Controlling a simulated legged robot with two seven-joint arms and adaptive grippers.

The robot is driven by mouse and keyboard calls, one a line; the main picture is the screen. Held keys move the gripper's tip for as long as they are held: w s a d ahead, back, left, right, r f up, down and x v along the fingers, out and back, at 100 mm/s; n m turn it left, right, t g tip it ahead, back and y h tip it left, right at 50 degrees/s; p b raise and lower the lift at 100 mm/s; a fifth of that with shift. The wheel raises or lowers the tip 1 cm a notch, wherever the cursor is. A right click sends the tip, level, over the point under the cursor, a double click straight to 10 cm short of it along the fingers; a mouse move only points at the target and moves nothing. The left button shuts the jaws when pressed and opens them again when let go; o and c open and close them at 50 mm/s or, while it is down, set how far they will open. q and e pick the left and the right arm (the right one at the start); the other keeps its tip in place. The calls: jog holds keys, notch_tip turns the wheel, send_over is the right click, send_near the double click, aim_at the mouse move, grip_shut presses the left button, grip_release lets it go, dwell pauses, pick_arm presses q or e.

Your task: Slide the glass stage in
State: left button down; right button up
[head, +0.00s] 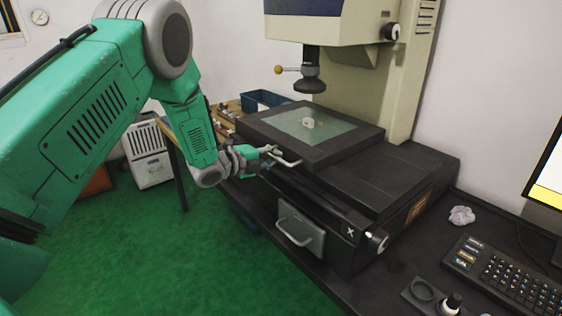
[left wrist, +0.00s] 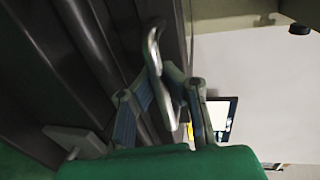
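The glass stage (head: 272,125) is a dark square frame with a pale glass pane, on the measuring machine's base. A small pale block (head: 308,123) sits on the glass. A pale curved handle (head: 286,160) sticks out from the frame's near-left side. My left gripper (head: 271,150) is at this handle, beside the stage. In the left wrist view, the handle (left wrist: 154,55) passes between the fingertips of the left gripper (left wrist: 157,80). Whether the fingers press on the handle is not clear. My right gripper is in neither view.
A measuring head (head: 310,72) hangs above the stage. A grey panel with a handle (head: 301,230) and a knob (head: 377,240) are at the base's front. A keyboard (head: 510,280) and crumpled paper (head: 461,215) lie at the right. A blue bin (head: 265,100) stands behind.

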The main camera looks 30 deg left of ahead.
pick_arm(q)
jog(key=shift+a, duration=0.35)
jog(key=c, duration=1.6)
grip_release()
jog(key=shift+a+f, duration=0.1)
jog(key=shift+a, duration=0.2)
jog(key=shift+s, duration=0.45)
jog(key=v, duration=1.1)
jog(key=shift+a, duration=0.25)
jog(key=shift+d, duration=0.15)
jog(key=shift+f, duration=0.1)
